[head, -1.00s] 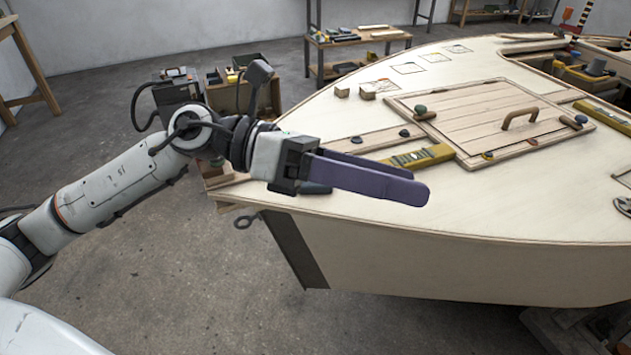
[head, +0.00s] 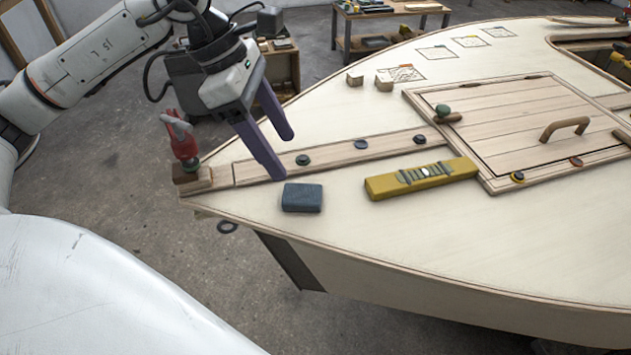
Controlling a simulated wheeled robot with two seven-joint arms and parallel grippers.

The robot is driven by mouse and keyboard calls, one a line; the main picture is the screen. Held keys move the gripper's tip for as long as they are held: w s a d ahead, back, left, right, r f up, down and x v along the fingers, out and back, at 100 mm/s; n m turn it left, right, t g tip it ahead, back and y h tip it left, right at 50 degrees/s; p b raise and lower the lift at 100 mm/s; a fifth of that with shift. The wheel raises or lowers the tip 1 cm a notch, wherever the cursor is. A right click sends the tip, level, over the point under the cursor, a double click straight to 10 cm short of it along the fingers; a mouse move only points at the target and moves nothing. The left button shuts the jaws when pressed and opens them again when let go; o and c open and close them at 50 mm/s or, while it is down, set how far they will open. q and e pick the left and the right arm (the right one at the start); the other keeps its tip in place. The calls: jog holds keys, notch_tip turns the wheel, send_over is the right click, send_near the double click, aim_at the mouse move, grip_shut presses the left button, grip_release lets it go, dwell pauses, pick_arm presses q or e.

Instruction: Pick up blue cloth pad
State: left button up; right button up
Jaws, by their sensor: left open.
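The blue cloth pad (head: 302,198) is a small dark blue block lying flat on the pale plywood deck (head: 400,230), near the bow and close to the front edge. My left gripper (head: 283,157) is above and behind the pad, its two purple fingers pointing down. The fingers are apart with nothing between them. The nearer fingertip looks close to the pad's upper left corner in the picture; I cannot tell the height gap. My right gripper is not in view.
A yellow level (head: 421,178) lies right of the pad. A wooden strip with dark knobs (head: 360,144) runs behind it. A red tool (head: 181,138) stands at the bow tip. A hatch with a wooden handle (head: 564,128) is farther right. Bare deck lies in front.

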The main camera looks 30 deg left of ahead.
aim_at(302, 193)
pick_arm(q)
jog(key=f, duration=0.1)
jog(key=d+f, duration=0.1)
jog(key=f, duration=0.1)
jog(key=shift+s+d+f, duration=0.1)
jog(key=shift+d+f, duration=0.1)
jog(key=x, duration=0.4)
jog(key=shift+s+d+f, duration=0.15)
jog(key=shift+s+f, duration=0.05)
jog(key=shift+s, duration=0.05)
jog(key=shift+w+d+f, duration=0.1)
jog(key=shift+f, duration=0.25)
jog(key=shift+w+f, duration=0.1)
jog(key=shift+f, duration=0.05)
jog(key=c, duration=0.9)
jog(key=shift+c, duration=1.1)
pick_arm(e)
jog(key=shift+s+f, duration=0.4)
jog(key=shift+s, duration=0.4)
pick_arm(q)
notch_tip(302, 193, up, 10)
jog(key=shift+p, duration=0.4)
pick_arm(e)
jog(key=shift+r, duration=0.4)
